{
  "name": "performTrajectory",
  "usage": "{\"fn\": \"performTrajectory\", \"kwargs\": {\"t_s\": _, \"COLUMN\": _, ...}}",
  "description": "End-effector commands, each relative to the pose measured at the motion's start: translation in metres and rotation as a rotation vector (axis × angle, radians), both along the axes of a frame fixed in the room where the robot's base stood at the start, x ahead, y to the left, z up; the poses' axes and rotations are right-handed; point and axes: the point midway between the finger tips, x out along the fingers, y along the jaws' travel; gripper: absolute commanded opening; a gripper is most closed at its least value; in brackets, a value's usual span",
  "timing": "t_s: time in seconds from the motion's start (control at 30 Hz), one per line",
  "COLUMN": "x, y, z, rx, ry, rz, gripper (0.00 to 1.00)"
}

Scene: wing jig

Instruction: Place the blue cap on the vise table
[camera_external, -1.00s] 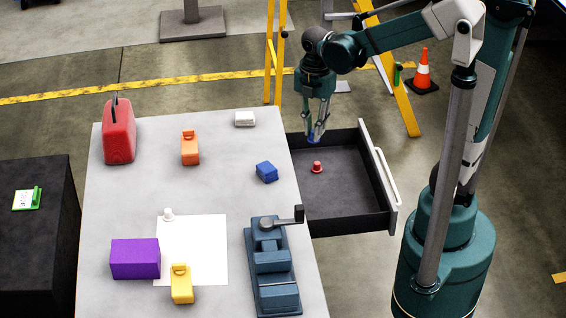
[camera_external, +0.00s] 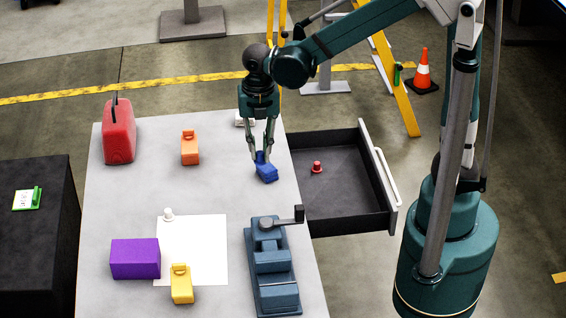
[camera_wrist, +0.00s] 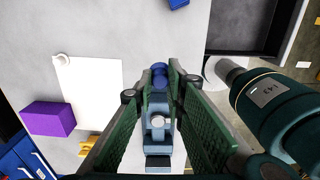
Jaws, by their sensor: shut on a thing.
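The blue cap (camera_external: 260,157) is held between the fingertips of my gripper (camera_external: 262,152), over the right part of the vise table (camera_external: 120,200). In the external view it overlaps a blue block (camera_external: 268,174), and I cannot tell the gap between them or the cap's exact height. In the wrist view the blue cap (camera_wrist: 159,72) sits between the green finger pads, partly hidden by them. The grey-blue vise (camera_external: 272,262) stands at the table's front right. It also shows between the fingers in the wrist view (camera_wrist: 158,135).
An open drawer (camera_external: 345,215) with a red cap (camera_external: 316,167) is right of the table. On the table are a red can (camera_external: 119,135), an orange block (camera_external: 190,148), a purple box (camera_external: 135,259), a yellow block (camera_external: 181,285) and a white cap (camera_external: 168,214). The table's middle is clear.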

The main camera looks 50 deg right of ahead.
Motion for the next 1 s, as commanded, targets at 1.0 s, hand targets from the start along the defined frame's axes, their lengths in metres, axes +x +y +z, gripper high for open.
{"fn": "performTrajectory", "kwargs": {"t_s": 1.0, "x": -0.034, "y": 0.225, "z": -0.008, "rx": 0.000, "ry": 0.000, "rz": 0.593, "gripper": 0.07}}
